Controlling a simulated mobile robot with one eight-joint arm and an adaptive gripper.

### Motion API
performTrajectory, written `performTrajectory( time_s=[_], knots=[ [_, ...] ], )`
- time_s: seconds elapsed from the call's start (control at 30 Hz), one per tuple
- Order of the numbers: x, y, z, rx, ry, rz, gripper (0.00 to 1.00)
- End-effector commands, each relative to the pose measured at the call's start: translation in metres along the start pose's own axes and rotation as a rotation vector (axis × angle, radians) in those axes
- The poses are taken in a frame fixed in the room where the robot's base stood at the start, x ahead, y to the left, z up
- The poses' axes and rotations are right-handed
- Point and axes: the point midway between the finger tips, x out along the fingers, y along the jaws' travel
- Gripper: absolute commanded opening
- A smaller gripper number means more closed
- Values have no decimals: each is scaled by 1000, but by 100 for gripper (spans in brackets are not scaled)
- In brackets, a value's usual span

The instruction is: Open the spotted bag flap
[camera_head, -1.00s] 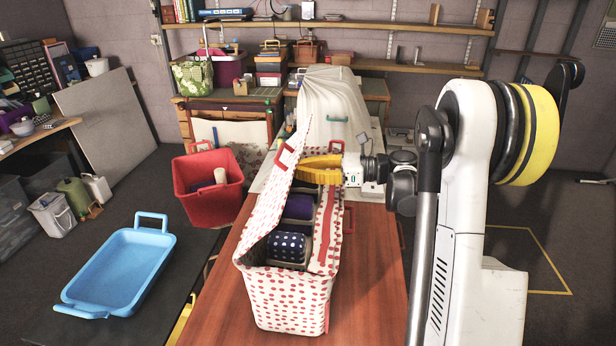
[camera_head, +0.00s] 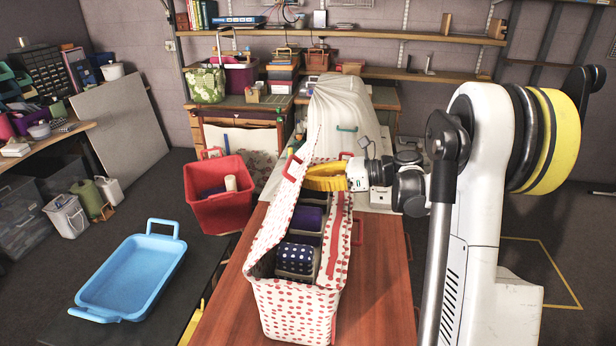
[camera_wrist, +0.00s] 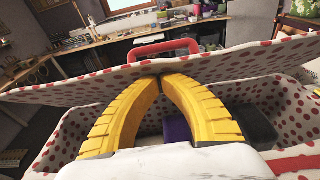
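The white bag with red spots (camera_head: 295,312) stands on the wooden table. Its spotted flap (camera_head: 275,223) is raised along the left side, with a red handle (camera_head: 292,166) near its upper edge. The bag's top is open, showing a dark blue dotted item (camera_head: 296,258) and a purple item (camera_head: 307,217). My gripper (camera_head: 308,183) has its yellow fingers over the opening, against the flap's inner side. In the wrist view its fingertips (camera_wrist: 160,79) meet at the flap (camera_wrist: 215,68), with no cloth visibly pinched between them. The exact contact is hard to see.
A red bin (camera_head: 222,208) and a blue tray (camera_head: 130,278) are to the left of the bag. A covered white shape (camera_head: 348,108) stands behind it. The wooden table (camera_head: 378,285) is bare to the bag's right. Shelves line the back wall.

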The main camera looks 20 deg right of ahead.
Motion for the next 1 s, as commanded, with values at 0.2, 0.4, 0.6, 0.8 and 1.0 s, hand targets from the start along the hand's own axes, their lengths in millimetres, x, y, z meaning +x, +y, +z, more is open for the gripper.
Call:
performTrajectory(
  time_s=[0.2, 0.4, 0.6, 0.8, 1.0],
  knots=[
    [6, 1, 16, -1, 92, 1, 0],
    [16, 1, 29, -1, 217, 2, 0],
    [25, 0, 33, -1, 264, 0, 0],
    [31, 0, 36, -1, 263, 0, 0],
    [32, 0, 37, 0, 262, 0, 0]
  ],
)
